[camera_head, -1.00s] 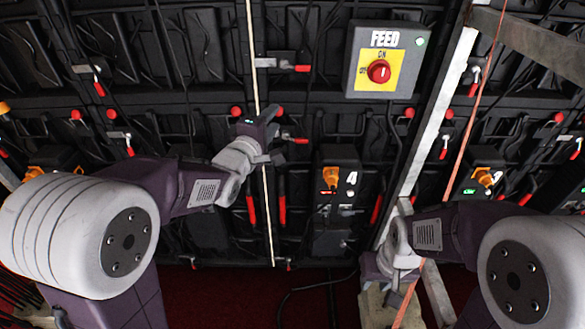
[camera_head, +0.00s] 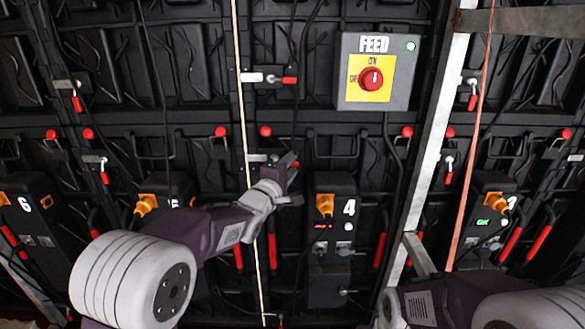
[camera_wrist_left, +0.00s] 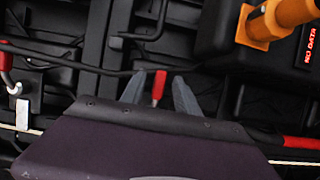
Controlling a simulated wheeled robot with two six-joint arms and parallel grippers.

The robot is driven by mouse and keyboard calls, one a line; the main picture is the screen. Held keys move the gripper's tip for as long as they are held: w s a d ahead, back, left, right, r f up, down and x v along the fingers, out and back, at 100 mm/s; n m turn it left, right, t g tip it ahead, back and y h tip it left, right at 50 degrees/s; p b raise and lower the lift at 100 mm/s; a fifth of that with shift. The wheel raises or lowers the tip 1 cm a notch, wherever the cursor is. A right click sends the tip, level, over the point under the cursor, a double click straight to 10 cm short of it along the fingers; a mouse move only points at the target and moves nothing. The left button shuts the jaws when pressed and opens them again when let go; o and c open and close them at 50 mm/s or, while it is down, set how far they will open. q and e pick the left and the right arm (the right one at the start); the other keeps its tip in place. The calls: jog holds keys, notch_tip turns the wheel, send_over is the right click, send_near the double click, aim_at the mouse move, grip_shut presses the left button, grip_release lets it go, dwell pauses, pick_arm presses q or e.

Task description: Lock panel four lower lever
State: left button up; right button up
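The panel four box (camera_head: 343,242) carries a white 4, with an orange plug on it. The lower lever's metal latch (camera_head: 257,158) shows just left of my left gripper (camera_head: 288,166) in the head view; its handle is hidden there. In the left wrist view, a red handle (camera_wrist_left: 159,84) stands between the two grey fingers of my left gripper (camera_wrist_left: 159,92). Gaps show on both sides, so the fingers are open around it. The upper lever (camera_head: 289,80) has its red handle pointing right. My right arm is at the bottom edge; its fingers are out of view.
The FEED switch box (camera_head: 376,72) hangs up and to the right. A pale cord (camera_head: 241,90) runs down just left of the levers. A metal post (camera_head: 436,130) stands right of panel four. Red handles (camera_head: 381,250) and black cables surround the box.

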pick_arm(q)
jog(key=shift+w+d, duration=0.2)
jog(key=shift+w, duration=0.35)
grip_shut()
